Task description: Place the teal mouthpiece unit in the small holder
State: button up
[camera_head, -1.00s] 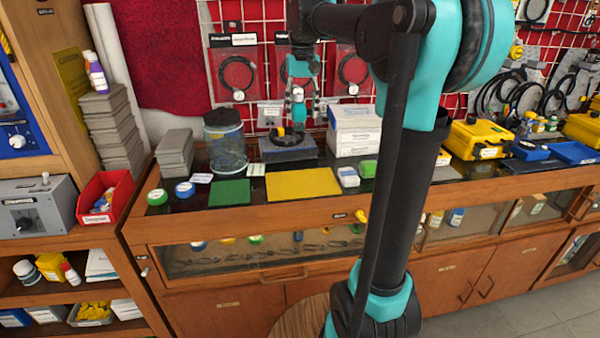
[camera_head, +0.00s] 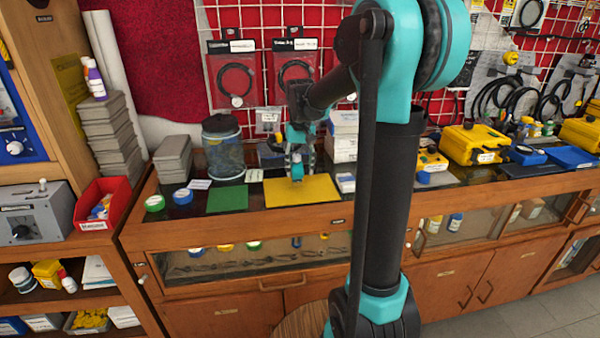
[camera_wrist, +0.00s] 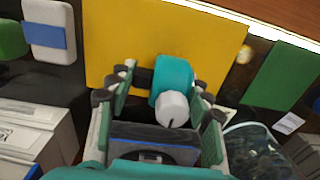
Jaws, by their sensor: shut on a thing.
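My gripper (camera_head: 297,164) is low over the yellow mat (camera_head: 325,190) on the counter. In the wrist view, its two fingers (camera_wrist: 165,80) close around the teal mouthpiece unit (camera_wrist: 175,72), a short teal cylinder with a pale round knob at one end. The unit also shows as a small teal spot (camera_head: 296,171) in the head view. I cannot tell whether it touches the mat.
A lidded clear jar (camera_head: 223,150) stands left of my gripper. White boxes (camera_head: 345,140) stand to the right. A green mat (camera_head: 228,199) lies left of the yellow one. A small white-and-blue item (camera_wrist: 48,32) lies beside the yellow mat. Most of the yellow mat is bare.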

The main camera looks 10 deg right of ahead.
jog(key=shift+f, duration=0.8)
jog(key=shift+f, duration=0.1)
jog(key=o, duration=1.3)
jog(key=shift+o, duration=0.2)
